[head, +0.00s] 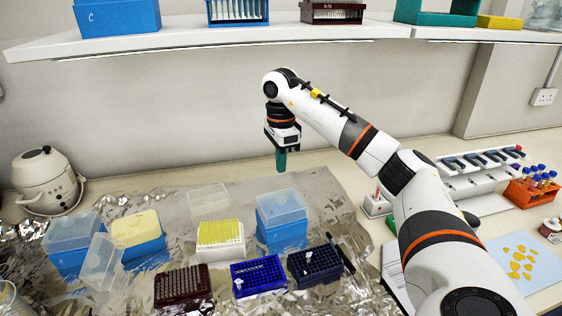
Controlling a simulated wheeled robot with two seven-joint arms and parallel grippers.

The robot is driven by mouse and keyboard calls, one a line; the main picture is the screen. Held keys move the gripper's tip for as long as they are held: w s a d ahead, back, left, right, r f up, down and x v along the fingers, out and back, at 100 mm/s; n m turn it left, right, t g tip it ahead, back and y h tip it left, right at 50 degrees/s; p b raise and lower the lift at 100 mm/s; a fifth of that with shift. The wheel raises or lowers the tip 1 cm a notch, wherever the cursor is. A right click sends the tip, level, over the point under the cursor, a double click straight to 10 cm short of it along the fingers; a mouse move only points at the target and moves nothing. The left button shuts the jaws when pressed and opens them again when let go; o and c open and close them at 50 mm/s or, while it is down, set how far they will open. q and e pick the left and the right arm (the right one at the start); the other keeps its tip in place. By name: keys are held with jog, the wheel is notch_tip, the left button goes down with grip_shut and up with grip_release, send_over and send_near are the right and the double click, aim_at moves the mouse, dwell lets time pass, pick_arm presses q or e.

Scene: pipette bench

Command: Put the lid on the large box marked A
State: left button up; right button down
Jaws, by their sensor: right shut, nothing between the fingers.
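A blue box (282,238) with a translucent lid (281,203) on top stands right of the middle on the foil. Another blue box (68,262) with a translucent upper part stands at the far left. A smaller blue box (146,250) with a yellow top is beside it. A clear loose lid (101,263) leans in front of these two, and another clear lid (209,199) lies behind the yellow tip rack. No letter A is readable on any box. My right gripper (281,168) is shut and empty, pointing down above and behind the right blue box. My left gripper is out of view.
A yellow tip rack (221,238), a brown rack (183,287), a blue rack (258,275) and a dark navy rack (315,264) crowd the front. A white shelf (300,29) carrying boxes overhangs the back. Pipettes and an orange tube rack (530,192) stand right.

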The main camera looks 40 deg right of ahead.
dwell(0.4)
jog(key=n+p, duration=0.6)
jog(key=p, duration=0.2)
send_over(281, 198)
notch_tip(281, 198, down, 4)
jog(key=shift+f, duration=0.15)
jog(key=shift+f+b, duration=0.35)
jog(key=shift+f, duration=0.05)
jog(key=shift+f+b, duration=1.1)
jog(key=shift+f, duration=0.5)
jog(key=shift+f, duration=0.25)
jog(key=shift+r, duration=0.15)
jog(key=shift+r+p, duration=1.55)
jog(key=shift+r, duration=0.9)
